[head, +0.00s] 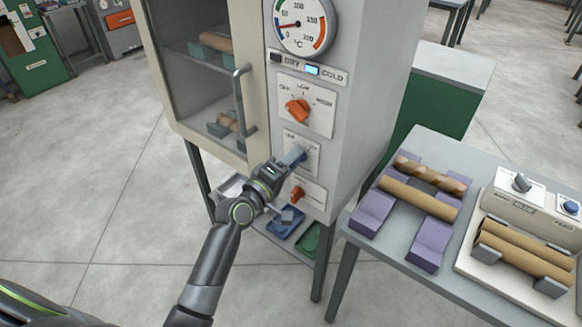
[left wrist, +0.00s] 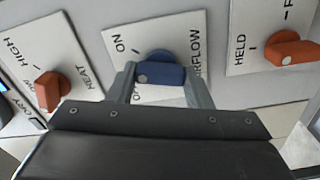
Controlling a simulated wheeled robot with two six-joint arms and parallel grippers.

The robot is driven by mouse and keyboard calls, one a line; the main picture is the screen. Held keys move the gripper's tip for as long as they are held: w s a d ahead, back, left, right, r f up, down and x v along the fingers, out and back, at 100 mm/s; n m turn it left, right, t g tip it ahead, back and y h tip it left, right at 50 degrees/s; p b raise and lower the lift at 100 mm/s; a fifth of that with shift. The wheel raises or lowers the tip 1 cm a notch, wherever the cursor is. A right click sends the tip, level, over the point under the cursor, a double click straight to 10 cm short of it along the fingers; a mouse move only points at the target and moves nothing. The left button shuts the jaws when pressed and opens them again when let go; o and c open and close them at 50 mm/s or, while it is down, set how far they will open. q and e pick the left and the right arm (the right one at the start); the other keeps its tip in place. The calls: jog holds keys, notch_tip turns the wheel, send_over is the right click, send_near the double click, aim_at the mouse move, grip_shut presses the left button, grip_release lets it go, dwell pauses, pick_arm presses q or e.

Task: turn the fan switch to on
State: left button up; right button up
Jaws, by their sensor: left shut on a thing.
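The fan switch is a blue knob (left wrist: 165,74) on a white plate (left wrist: 118,40) lettered ON and, partly hidden, what reads as AIRFLOW. A second label starting with O is mostly covered by my finger. The knob's white dot is at its left end in the left wrist view, below the ON mark. My left gripper (left wrist: 162,88) is shut on the knob, one finger at each side. In the head view my left gripper (head: 293,157) reaches the cabinet front, and the blue knob (head: 304,156) is partly hidden by the fingers. My right gripper is not in view.
An orange heat knob (head: 297,110) is above the fan plate and another orange knob (head: 298,193) is below. The cabinet door handle (head: 243,100) stands out to the left. A side table (head: 465,150) with wooden rolls on purple blocks (head: 432,242) is at right.

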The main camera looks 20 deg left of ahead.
pick_arm(q)
jog(key=m+b, duration=0.2)
jog(key=m, duration=0.2)
jog(key=shift+f+m, duration=0.1)
jog(key=shift+m, duration=0.2)
dwell(0.5)
jog(key=o, duration=1)
jog(key=b+v, duration=0.2)
jog(key=v, duration=1.5)
jog(key=shift+s, duration=0.25)
jog(key=shift+a, duration=0.1)
